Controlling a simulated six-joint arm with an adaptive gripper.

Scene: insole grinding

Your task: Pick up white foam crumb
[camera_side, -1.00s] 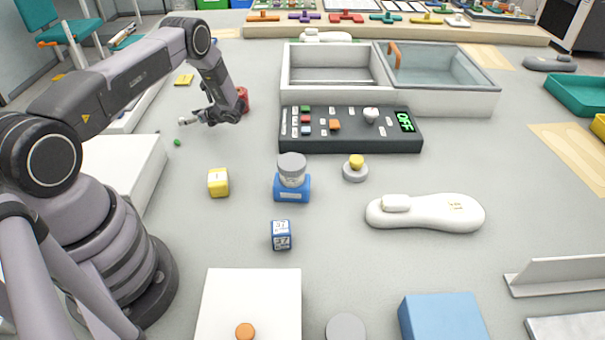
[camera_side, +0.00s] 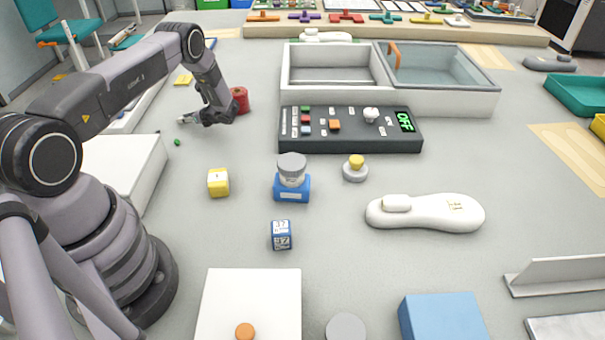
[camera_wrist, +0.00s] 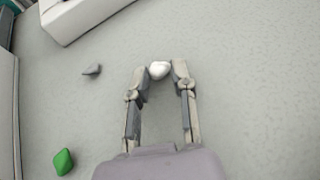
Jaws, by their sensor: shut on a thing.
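The white foam crumb (camera_wrist: 160,69) is a small rounded lump between my fingertips in the wrist view. My gripper (camera_wrist: 160,72) is shut on it, one finger at each side. In the side view my gripper (camera_side: 190,121) is low over the table at the far left. The crumb cannot be told apart from the fingertips there.
A green crumb (camera_wrist: 63,161) and a grey crumb (camera_wrist: 92,70) lie left of my gripper in the wrist view. A red cylinder (camera_side: 239,100) stands close to the right of my gripper in the side view. A control panel (camera_side: 350,143) stands further right.

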